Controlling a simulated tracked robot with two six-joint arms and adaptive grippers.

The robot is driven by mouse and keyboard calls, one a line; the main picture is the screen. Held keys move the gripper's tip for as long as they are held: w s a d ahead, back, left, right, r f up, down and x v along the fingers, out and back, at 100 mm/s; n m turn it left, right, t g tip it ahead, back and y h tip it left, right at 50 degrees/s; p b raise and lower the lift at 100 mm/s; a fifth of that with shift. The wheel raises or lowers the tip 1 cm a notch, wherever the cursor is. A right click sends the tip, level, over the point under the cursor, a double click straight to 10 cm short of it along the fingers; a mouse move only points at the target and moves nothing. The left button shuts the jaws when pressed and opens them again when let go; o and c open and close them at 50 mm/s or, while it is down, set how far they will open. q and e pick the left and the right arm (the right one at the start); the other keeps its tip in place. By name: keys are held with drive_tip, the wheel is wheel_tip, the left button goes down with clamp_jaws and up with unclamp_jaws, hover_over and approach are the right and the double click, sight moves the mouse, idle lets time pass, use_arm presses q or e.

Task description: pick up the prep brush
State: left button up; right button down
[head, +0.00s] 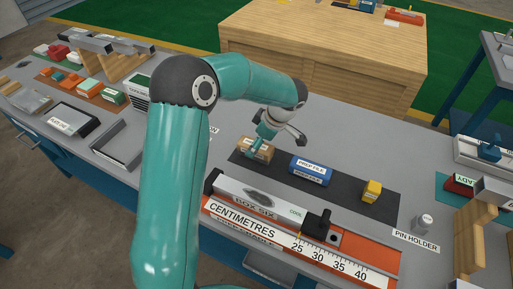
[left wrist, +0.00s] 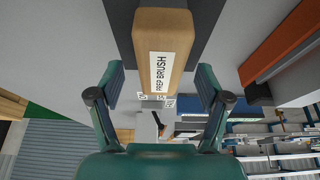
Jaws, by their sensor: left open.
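The prep brush (head: 254,151) is a tan wooden block with a white label, lying at the left end of the dark mat. In the left wrist view, the prep brush (left wrist: 163,35) points toward the gripper, its label reading PREP BRUSH. My left gripper (head: 277,136) is just above and beside the brush in the head view. In the left wrist view, my left gripper (left wrist: 159,78) is open, one finger on each side of the brush's near end, with visible gaps. My right gripper is not in view.
On the dark mat (head: 338,188) lie a blue block labelled PREP FILE (head: 311,168) and a yellow block (head: 372,190). The grey BOX SIX jig (head: 262,199) and the centimetre rule (head: 290,243) lie in front. A pin holder (head: 423,222) stands at right.

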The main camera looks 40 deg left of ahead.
use_arm(q)
drive_tip(key=shift+x, duration=1)
drive_tip(key=shift+f+b, duration=0.25)
drive_tip(key=shift+b, duration=0.5)
drive_tip(key=c, duration=1.3)
